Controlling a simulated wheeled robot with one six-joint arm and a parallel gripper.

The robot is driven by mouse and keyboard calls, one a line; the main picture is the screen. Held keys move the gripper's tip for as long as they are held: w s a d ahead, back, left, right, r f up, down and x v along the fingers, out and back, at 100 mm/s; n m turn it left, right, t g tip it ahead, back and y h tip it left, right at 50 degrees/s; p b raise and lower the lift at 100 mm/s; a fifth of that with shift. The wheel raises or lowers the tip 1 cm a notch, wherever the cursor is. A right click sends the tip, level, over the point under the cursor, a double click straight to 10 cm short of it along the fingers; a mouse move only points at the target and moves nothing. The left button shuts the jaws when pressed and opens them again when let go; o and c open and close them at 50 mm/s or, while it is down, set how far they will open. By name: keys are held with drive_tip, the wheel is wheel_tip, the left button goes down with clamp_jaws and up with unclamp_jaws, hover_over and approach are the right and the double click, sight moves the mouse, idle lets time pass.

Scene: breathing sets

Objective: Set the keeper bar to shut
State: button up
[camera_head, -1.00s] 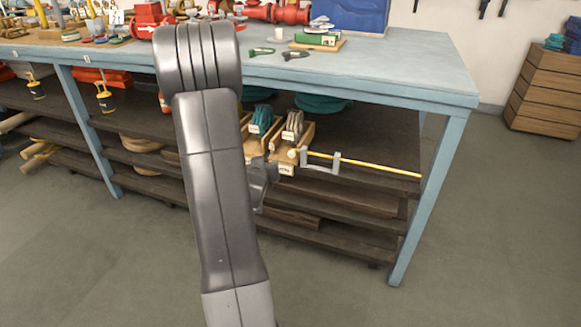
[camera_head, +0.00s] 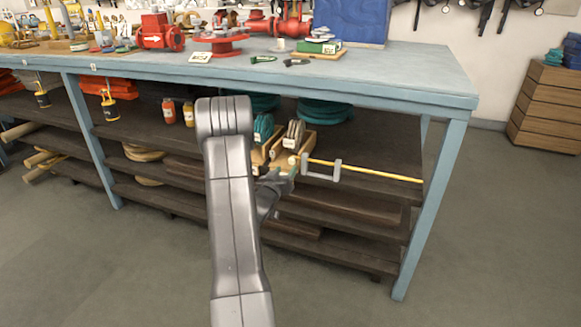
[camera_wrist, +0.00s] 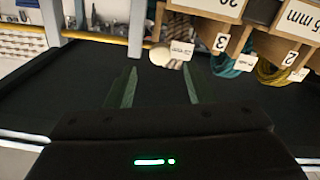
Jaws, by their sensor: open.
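The keeper bar (camera_head: 375,172) is a thin yellow rod along the front of a dark shelf, held in a grey U-shaped bracket (camera_head: 320,170). Its pale round knob (camera_head: 293,160) is at the left end, in front of wooden bins. In the wrist view the bar (camera_wrist: 88,37) runs across the upper left and ends at the knob (camera_wrist: 160,55). My gripper (camera_wrist: 160,72) is open and empty, its two fingers apart, with the knob just beyond and between the tips. In the head view my gripper (camera_head: 284,180) is just below the knob; contact cannot be told.
Wooden bins (camera_head: 284,168) with coiled hoses and number labels stand behind the knob; they also fill the upper right of the wrist view (camera_wrist: 255,42). The blue bench top (camera_head: 400,75) overhangs the shelf, and a blue leg (camera_head: 432,205) stands at right. Floor in front is clear.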

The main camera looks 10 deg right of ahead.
sight(291, 162)
drive_tip(key=x, duration=0.6)
drive_tip(key=shift+b, duration=0.4)
drive_tip(key=shift+c, duration=0.5)
clamp_jaws()
